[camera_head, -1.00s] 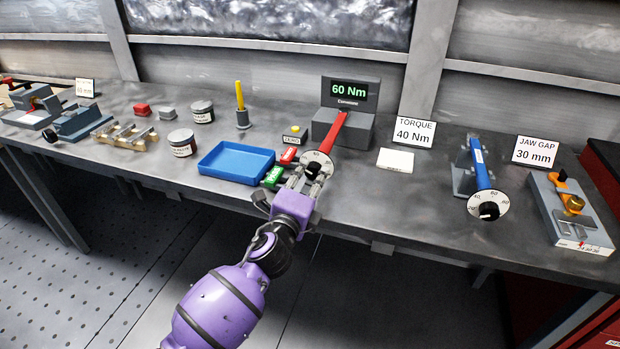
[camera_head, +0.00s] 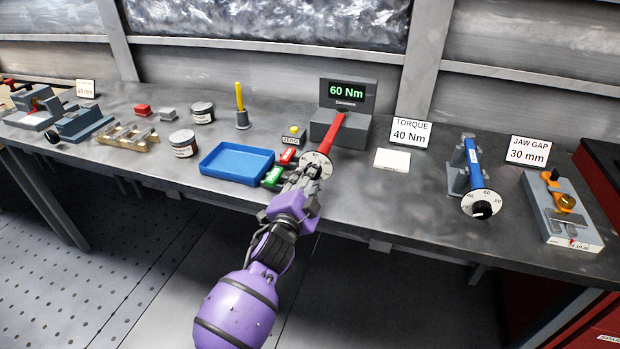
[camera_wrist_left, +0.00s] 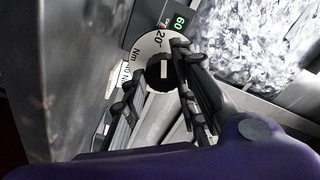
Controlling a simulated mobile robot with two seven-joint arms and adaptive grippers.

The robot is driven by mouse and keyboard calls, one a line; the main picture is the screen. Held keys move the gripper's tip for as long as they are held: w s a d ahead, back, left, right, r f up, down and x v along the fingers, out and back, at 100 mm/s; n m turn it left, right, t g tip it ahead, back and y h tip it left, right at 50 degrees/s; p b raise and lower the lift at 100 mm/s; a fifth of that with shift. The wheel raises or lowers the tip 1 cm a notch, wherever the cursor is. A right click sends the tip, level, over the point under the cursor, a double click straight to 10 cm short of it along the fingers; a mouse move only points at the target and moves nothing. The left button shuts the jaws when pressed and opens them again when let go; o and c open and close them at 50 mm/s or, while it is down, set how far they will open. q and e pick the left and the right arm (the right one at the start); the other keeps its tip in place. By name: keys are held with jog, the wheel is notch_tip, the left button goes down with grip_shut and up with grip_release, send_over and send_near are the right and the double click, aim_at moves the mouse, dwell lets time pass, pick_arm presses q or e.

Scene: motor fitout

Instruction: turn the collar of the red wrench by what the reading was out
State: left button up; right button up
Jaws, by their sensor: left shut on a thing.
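The red wrench (camera_head: 339,132) lies with its far end in the grey tester, whose display (camera_head: 346,92) reads 60 Nm in green. Its near end carries a white dial (camera_head: 318,160) and a black collar knob. My left gripper (camera_head: 312,173) is at this near end, shut on the collar. In the left wrist view the black collar (camera_wrist_left: 160,74) with a white mark sits between the fingers (camera_wrist_left: 158,85), in front of the dial (camera_wrist_left: 148,47), where "20" and "Nm" show. The torque card (camera_head: 411,132) reads 40 Nm. My right gripper is not in view.
Green (camera_head: 272,177) and red (camera_head: 288,156) tags and a blue tray (camera_head: 237,174) lie left of the gripper. A button box marked zero (camera_head: 293,136) stands behind. A blue wrench (camera_head: 473,158) and a jaw gauge (camera_head: 562,210) stand at right. A white pad (camera_head: 393,159) lies between.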

pick_arm(q)
jog(key=shift+s+f+n, duration=0.1)
jog(key=shift+f+n, duration=0.5)
jog(key=o, duration=1)
jog(key=shift+a+r, duration=0.1)
jog(key=shift+r, duration=0.1)
jog(key=v, duration=1.2)
jog(key=shift+r, duration=0.2)
